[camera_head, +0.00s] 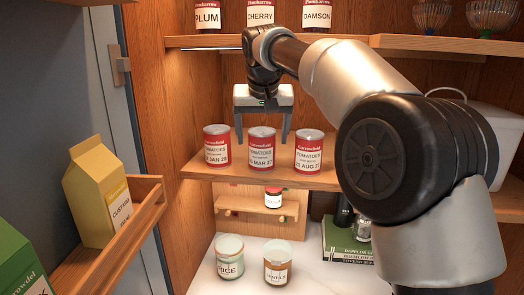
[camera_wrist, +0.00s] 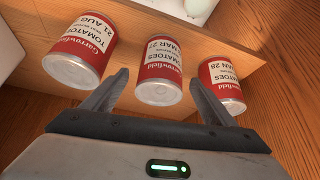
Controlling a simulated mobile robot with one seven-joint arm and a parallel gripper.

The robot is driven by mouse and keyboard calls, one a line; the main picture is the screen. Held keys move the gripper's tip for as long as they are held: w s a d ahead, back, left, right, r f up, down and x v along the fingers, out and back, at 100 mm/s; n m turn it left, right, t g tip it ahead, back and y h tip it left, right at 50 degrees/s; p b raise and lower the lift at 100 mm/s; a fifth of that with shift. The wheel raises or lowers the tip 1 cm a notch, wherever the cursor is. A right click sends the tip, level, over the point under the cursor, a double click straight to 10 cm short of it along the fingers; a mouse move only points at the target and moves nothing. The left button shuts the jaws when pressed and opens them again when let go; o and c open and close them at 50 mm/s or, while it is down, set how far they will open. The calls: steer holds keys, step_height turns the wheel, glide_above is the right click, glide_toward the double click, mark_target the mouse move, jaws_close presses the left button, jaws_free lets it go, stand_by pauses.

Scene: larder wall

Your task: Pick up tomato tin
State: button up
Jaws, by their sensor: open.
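Three red-and-white tomato tins stand in a row on the wooden shelf. The left tin (camera_head: 216,146) reads JAN 28, the middle tin (camera_head: 262,150) MAR 27, and the right tin (camera_head: 309,152) AUG. My gripper (camera_head: 262,136) is open and points down over the middle tin, one finger on each side of it. In the wrist view the middle tin (camera_wrist: 160,70) shows between the spread fingers (camera_wrist: 158,82), with the AUG tin (camera_wrist: 80,50) to the left and the JAN tin (camera_wrist: 222,84) to the right. I cannot tell whether the fingers touch any tin.
Jars stand on the upper shelf (camera_head: 345,41) above. Below are a rice jar (camera_head: 230,258), another jar (camera_head: 277,262) and green books (camera_head: 345,240). A door rack (camera_head: 120,245) with a custard carton (camera_head: 98,190) juts in at left. A white bin (camera_head: 490,125) stands at right.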

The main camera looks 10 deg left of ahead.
steer(key=x, duration=0.4)
steer(key=shift+w+f, duration=0.1)
steer(key=shift+f, duration=0.2)
steer(key=shift+c, duration=0.4)
steer(key=shift+r, duration=0.1)
steer(key=c, duration=1.5)
